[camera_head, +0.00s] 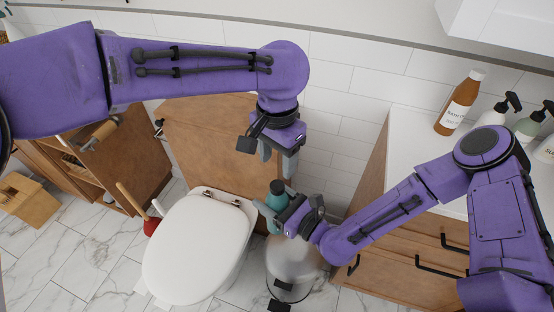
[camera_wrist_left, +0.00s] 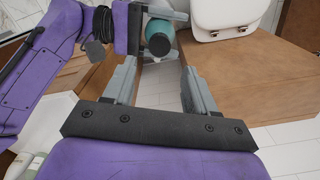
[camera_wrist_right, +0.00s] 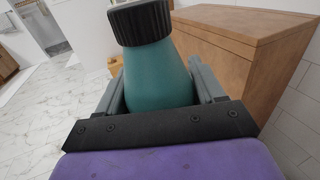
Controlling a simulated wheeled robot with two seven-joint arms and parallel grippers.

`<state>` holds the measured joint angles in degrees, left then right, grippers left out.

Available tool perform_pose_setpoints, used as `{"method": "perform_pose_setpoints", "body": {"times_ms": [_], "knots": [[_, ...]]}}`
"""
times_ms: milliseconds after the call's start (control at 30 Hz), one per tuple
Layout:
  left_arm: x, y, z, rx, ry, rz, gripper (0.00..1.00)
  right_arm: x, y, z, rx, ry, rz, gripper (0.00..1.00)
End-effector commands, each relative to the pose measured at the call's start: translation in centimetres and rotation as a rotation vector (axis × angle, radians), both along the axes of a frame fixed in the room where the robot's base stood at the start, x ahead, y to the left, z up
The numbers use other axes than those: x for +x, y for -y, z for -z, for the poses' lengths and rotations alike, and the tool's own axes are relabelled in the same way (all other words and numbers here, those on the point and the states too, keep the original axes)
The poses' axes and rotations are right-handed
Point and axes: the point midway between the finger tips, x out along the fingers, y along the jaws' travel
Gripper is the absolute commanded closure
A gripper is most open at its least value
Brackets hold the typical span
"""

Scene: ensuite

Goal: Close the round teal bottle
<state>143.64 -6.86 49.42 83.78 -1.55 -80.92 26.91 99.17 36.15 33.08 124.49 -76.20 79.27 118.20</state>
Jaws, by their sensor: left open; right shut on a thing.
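The round teal bottle (camera_head: 275,200) is held upright between the fingers of my right gripper (camera_head: 287,207), beside the toilet. In the right wrist view the bottle (camera_wrist_right: 157,78) fills the space between the fingers. A dark ribbed cap (camera_wrist_right: 141,22) sits on its neck; whether it is tight I cannot tell. The cap (camera_head: 277,186) also shows in the head view. My left gripper (camera_head: 274,155) is open and empty, pointing down above the bottle and apart from it. In the left wrist view the bottle (camera_wrist_left: 160,34) lies beyond the open fingers.
A white toilet (camera_head: 198,245) stands left of the bottle, with a wooden cabinet (camera_head: 215,130) behind it. At right, a counter (camera_head: 405,155) carries a brown bottle (camera_head: 458,105) and several pump bottles. A transparent bin (camera_head: 290,265) stands on the floor below my right gripper.

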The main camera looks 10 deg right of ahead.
Motion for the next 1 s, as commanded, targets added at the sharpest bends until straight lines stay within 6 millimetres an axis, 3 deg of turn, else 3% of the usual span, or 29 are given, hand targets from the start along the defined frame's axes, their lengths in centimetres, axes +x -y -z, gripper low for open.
{"method": "perform_pose_setpoints", "body": {"times_ms": [167,400,600,933,967,1000], "knots": [[0.0,0.0,1.2,0.002,-0.003,0.0,0.44,0.0,0.0,-0.1,0.001,0.002,0.0,1.0],[-0.1,0.0,5.3,0.001,-0.003,0.001,0.44,0.0,0.0,-0.1,0.001,0.002,0.0,1.0],[-0.1,0.0,7.6,0.001,-0.002,0.0,0.44,0.0,0.0,-0.1,0.001,0.002,0.0,1.0],[0.0,0.0,8.0,0.0,0.0,0.0,0.44,0.0,0.0,-0.1,0.001,0.002,0.0,1.0],[0.0,0.0,8.0,0.0,0.0,0.0,0.47,0.0,0.0,-0.1,0.001,0.002,0.0,1.0],[0.0,0.0,8.0,0.0,0.0,0.0,0.6,0.0,0.0,-0.1,0.001,0.002,0.0,1.0]]}}
